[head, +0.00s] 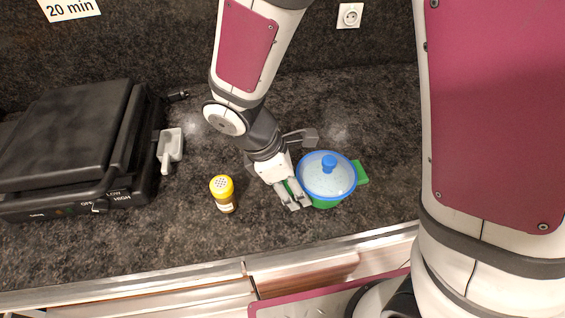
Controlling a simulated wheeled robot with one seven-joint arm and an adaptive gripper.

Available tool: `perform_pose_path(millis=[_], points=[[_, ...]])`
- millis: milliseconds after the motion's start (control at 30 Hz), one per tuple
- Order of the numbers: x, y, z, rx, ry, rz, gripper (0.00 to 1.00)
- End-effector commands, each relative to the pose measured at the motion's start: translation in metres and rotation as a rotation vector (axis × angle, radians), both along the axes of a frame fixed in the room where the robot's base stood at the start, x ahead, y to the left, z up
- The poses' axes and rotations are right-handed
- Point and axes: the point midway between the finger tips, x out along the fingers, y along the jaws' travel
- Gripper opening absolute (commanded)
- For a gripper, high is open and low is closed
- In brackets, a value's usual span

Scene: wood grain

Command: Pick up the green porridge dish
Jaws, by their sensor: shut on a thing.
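The green porridge dish (326,203) stands on the dark countertop in the head view, right of the middle. It has a blue-rimmed translucent lid (339,184) with a blue knob, and a green handle sticks out on its right side. My gripper (296,201) is at the dish's left side, shut on its left green handle. A bit of green shows between the fingers; the rest of that handle is hidden. I cannot tell whether the dish touches the counter.
A yellow-capped shaker (223,194) stands close left of my gripper. A black contact grill (70,150) fills the left, with a small white scoop-like item (170,147) beside it. The counter's front edge (200,261) is near. Wall socket (350,15) at the back.

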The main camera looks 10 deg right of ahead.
Motion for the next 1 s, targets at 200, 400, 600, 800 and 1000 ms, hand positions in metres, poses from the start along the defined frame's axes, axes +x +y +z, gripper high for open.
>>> perform_pose_path(millis=[200,400,600,800,1000], points=[[-0.039,-0.012,0.004,-0.001,-0.001,0.001,0.0],[-0.065,-0.02,0.008,-0.002,0.001,0.002,0.0],[-0.075,-0.023,0.01,-0.004,0.0,0.0,0.0],[-0.081,-0.025,0.012,-0.005,-0.002,-0.001,0.0],[-0.09,-0.027,0.013,-0.006,0.0,-0.001,0.0]])
